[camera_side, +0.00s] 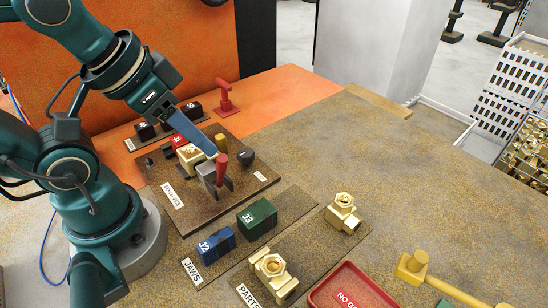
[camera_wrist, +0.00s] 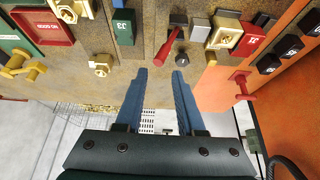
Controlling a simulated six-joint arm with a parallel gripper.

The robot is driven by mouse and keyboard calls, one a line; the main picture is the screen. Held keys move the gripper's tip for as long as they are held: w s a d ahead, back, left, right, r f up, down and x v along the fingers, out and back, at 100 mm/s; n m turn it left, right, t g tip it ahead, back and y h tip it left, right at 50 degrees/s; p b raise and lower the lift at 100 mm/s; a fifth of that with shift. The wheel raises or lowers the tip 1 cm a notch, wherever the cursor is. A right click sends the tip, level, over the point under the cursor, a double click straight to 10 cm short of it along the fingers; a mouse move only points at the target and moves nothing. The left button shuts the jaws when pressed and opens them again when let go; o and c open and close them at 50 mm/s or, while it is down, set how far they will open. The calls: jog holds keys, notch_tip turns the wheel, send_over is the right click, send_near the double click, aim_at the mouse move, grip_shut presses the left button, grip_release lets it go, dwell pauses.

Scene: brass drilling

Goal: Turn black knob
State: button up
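The black knob (camera_side: 247,155) sits at the right end of the brown fixture board (camera_side: 262,187) in the side view. In the wrist view a small dark piece (camera_wrist: 182,61) just beyond the right fingertip appears to be this knob, partly hidden. A red-handled lever (camera_side: 221,163) stands beside the grey clamp; in the wrist view its red handle (camera_wrist: 168,47) reaches between the fingertips in the picture. My gripper (camera_wrist: 160,72) has two blue fingers, apart and empty. In the side view its finger (camera_side: 190,131) hangs above the board; contact cannot be told.
A brass part (camera_side: 190,153) and a yellow handle (camera_side: 221,142) stand near the lever. Blue (camera_side: 216,244) and green (camera_side: 257,217) jaw blocks lie in front. A red post (camera_side: 226,101) stands behind. The tabletop to the right has free room.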

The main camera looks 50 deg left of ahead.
jog(key=o, duration=0.3)
jog(key=shift+a+m, duration=0.1)
jog(key=shift+m, duration=0.3)
jog(key=m+g+y, duration=0.4)
jog(key=m, duration=1.1)
send_over(246, 152)
jog(key=s+d, duration=0.1)
jog(key=d, duration=0.1)
notch_tip(246, 152, down, 2)
jog(key=f, duration=0.1)
jog(key=f+m+g, duration=0.1)
jog(key=f, duration=0.1)
jog(key=w+f+m, duration=0.1)
jog(key=f, duration=0.1)
jog(key=shift+d+f, duration=0.25)
jog(key=shift+a+f+g+y, duration=0.1)
jog(key=shift+f+g+y, duration=0.2)
jog(key=shift+f, duration=0.35)
jog(key=shift+x, duration=2.05)
jog(key=shift+c, duration=0.2)
